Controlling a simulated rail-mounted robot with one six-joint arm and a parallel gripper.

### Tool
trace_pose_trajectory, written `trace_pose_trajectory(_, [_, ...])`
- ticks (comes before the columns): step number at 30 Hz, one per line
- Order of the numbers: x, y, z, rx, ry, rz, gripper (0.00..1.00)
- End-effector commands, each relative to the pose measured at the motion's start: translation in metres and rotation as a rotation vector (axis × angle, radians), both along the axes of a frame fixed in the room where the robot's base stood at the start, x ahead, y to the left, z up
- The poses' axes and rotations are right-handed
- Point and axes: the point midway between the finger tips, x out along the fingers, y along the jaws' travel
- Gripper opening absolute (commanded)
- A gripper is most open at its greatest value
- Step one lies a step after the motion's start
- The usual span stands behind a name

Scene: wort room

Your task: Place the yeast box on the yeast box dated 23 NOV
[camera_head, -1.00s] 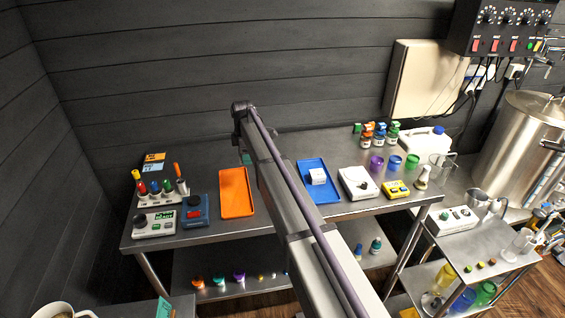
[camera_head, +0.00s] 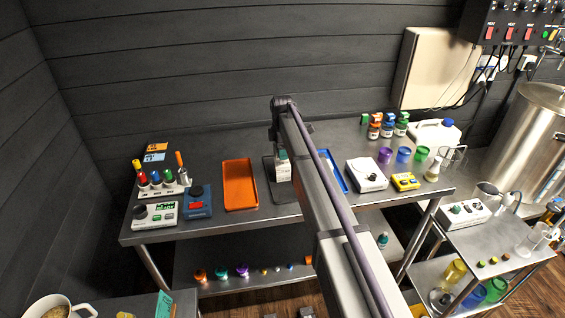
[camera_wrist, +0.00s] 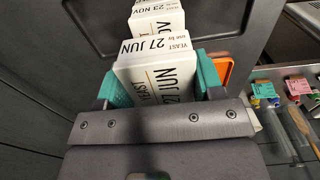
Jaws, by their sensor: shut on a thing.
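My gripper (camera_wrist: 160,80) has teal finger pads shut on the sides of a white yeast box (camera_wrist: 158,72) whose label reads 27 JUN. Just beyond it in the wrist view stands another white yeast box (camera_wrist: 158,22), labelled 23 NOV. The two look close together in the picture; I cannot tell whether they touch. In the head view a teal pad of my gripper (camera_head: 282,155) shows beside my arm, with a white box (camera_head: 283,173) below it over a dark plate; its label is too small to read. My arm covers the area to the right.
An orange tray (camera_head: 240,185) lies left of the dark plate (camera_head: 268,182). A blue tray (camera_head: 340,182) is partly hidden behind my arm. A white scale (camera_head: 366,175) and coloured cups (camera_head: 403,155) stand to the right. Several instruments (camera_head: 160,182) crowd the table's left end.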

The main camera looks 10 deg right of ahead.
Motion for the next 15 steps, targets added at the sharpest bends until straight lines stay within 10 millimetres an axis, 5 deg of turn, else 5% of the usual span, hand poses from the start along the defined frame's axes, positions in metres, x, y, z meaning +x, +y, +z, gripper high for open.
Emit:
trace_pose_trajectory(1, [0.0,0.0,-0.019,0.0,0.0,0.0,0.36])
trace_pose_trajectory(4, [0.0,0.0,-0.035,0.0,0.0,0.0,0.36])
trace_pose_trajectory(15, [0.0,0.0,-0.035,0.0,0.0,0.0,0.36])
